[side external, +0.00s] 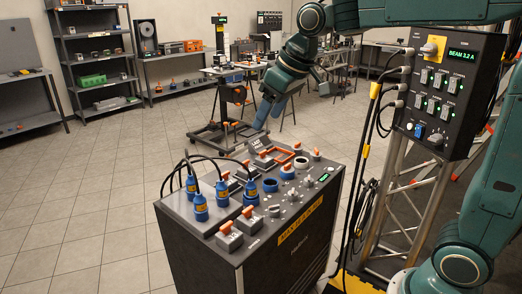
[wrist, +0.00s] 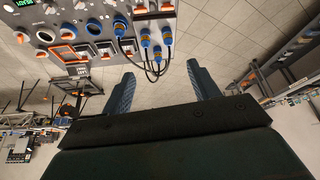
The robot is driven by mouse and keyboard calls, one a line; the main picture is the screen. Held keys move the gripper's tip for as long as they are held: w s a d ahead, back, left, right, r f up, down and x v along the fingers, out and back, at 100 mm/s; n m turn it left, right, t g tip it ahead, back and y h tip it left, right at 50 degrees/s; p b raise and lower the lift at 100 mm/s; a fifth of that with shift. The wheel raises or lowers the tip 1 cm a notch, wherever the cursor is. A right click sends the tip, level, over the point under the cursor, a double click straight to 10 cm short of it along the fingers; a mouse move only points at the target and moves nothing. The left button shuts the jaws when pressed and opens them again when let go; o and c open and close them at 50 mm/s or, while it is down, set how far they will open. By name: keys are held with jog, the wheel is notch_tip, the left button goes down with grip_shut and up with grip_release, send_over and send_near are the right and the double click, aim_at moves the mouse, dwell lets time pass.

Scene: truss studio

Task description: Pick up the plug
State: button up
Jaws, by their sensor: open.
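Several blue plugs with yellow bands and black cables stand upright in the top of a dark console; I cannot tell which one the task means. In the side view they include a front plug (side external: 200,209), a rear-left plug (side external: 191,186), a middle plug (side external: 222,194) and a right plug (side external: 251,191). The wrist view shows blue plugs (wrist: 145,36) at the top, beyond my fingertips. My gripper (side external: 270,112) is above and behind the console's far edge, apart from all plugs. In the wrist view my gripper (wrist: 160,73) has its two blue fingers wide apart with nothing between them.
The console (side external: 270,245) carries orange-handled switches (side external: 227,228), knobs and round sockets (side external: 270,185). A control box (side external: 445,95) on a truss stands at the right, with hanging cables. A wheeled stand (side external: 225,130) is behind. Tiled floor (side external: 90,190) at left is clear.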

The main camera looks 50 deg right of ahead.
jog(key=w+f+n, duration=0.1)
jog(key=w+f, duration=0.2)
jog(key=w, duration=0.5)
jog(key=w+f, duration=0.2)
jog(key=w, duration=0.5)
jog(key=n+g+y, duration=0.1)
jog(key=n, duration=0.1)
send_near(192, 175)
jog(key=r, duration=0.2)
jog(key=shift+s+d, duration=0.2)
jog(key=shift+s, duration=0.1)
jog(key=shift+f, duration=0.1)
jog(key=shift+x, duration=4.25)
jog(key=shift+f+m, duration=0.1)
jog(key=shift+m, duration=0.2)
jog(key=shift+x, duration=2.45)
jog(key=c, duration=1.1)
